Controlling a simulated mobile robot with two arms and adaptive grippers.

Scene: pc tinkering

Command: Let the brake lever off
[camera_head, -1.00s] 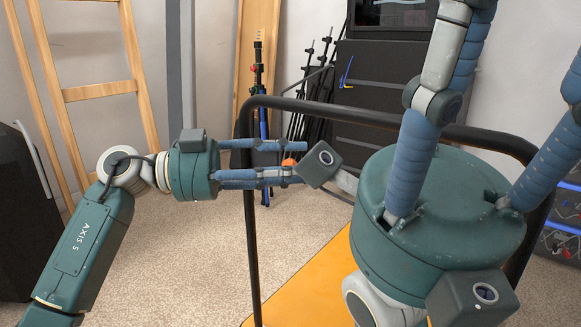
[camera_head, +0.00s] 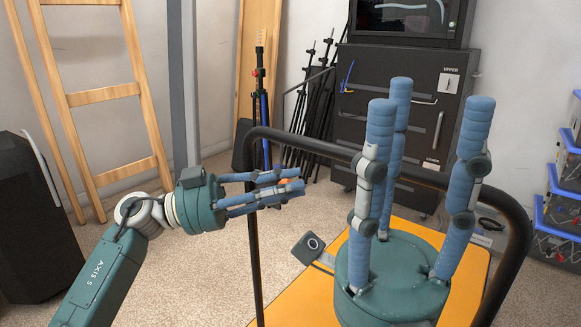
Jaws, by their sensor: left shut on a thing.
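My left gripper (camera_head: 290,188) reaches in from the left beside the black upright of the cart handle. Its fingers are closed around a small orange-red knob (camera_head: 284,182), which I take to be the end of the brake lever. The fingers hide most of it, so the lever's angle cannot be told. The cart has an orange deck (camera_head: 290,301) and a black tubular handle (camera_head: 321,147). My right gripper (camera_head: 420,110) is at the right over the deck, its three fingers pointing up, spread apart and empty.
A dark cabinet (camera_head: 391,118) stands at the back, with black stands (camera_head: 305,100) left of it. A wooden ladder (camera_head: 100,92) leans on the left wall. A black case (camera_head: 38,220) is at left. Blue-edged bins (camera_head: 568,180) stack at right.

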